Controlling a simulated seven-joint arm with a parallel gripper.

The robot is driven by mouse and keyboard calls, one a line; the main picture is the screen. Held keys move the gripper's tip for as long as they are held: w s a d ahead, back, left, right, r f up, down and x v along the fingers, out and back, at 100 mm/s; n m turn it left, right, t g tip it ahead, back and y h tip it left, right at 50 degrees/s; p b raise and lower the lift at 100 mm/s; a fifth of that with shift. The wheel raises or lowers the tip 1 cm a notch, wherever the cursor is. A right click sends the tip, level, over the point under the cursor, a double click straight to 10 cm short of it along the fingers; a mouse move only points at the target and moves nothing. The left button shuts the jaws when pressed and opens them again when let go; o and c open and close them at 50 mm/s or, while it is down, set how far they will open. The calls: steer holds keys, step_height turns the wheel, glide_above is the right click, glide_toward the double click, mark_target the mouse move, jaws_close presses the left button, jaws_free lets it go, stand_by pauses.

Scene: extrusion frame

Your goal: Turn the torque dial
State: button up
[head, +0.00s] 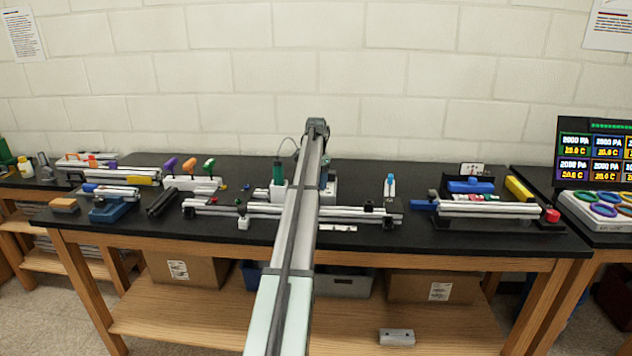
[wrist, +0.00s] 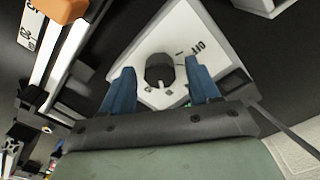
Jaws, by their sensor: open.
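In the wrist view a white panel box carries a dark round dial (wrist: 160,67), with small white marks at its lower edge and dark lettering to its right. My gripper (wrist: 158,64) is open, with one blue finger on the left of the dial and one on the right. The dial lies between the fingertips in the picture, with white panel showing on each side. How far the tips are from the panel is unclear. In the head view my arm hides the gripper and the dial; part of a white box (head: 328,188) shows just right of the arm.
An orange block (wrist: 62,8) and pale rails are left in the wrist view. In the head view, rails with black brackets (head: 370,207) lie across the black bench. A green-handled tool (head: 278,172) stands close left of my arm, and a blue-topped bottle (head: 390,184) stands right.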

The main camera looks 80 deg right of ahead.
steer(key=shift+r, duration=0.1)
step_height(320, 180, up, 14)
stand_by(0.5)
steer(key=shift+f, duration=0.2)
